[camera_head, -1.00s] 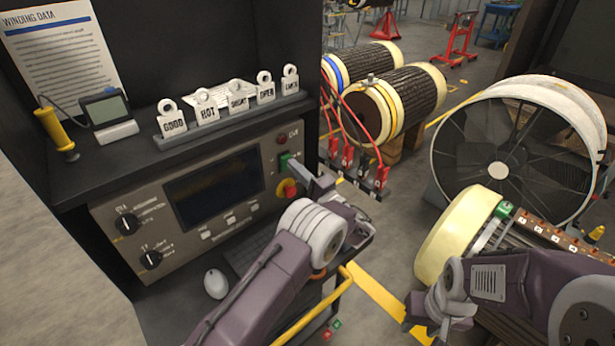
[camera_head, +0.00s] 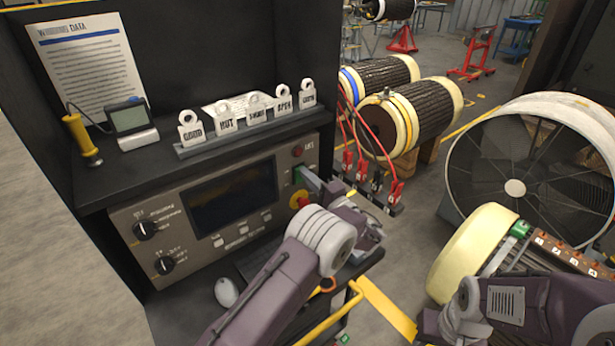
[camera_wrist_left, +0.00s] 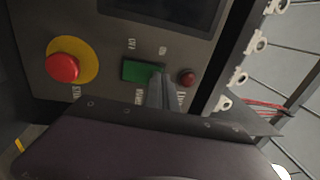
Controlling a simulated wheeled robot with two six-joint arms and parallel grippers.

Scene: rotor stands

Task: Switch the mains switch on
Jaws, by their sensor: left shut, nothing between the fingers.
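The mains switch is a green rocker (camera_wrist_left: 138,71) on the grey front panel, with lettering beside it. It also shows in the head view (camera_head: 298,175), partly behind my gripper. My left gripper (camera_wrist_left: 160,88) is shut and empty. Its tips are right at the switch's edge and cover its lower right part in the wrist view; I cannot tell whether they touch it. Which way the rocker is tipped is not clear. My right gripper (camera_head: 437,326) is low at the right, away from the panel; its fingers are not clear.
A red stop button (camera_wrist_left: 62,67) on a yellow ring and a dark red lamp (camera_wrist_left: 187,77) flank the switch. A dark screen (camera_head: 235,197) and two knobs are further left. Red and black clamps (camera_head: 372,180) hang right of the cabinet. A yellow rail (camera_head: 320,318) runs in front.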

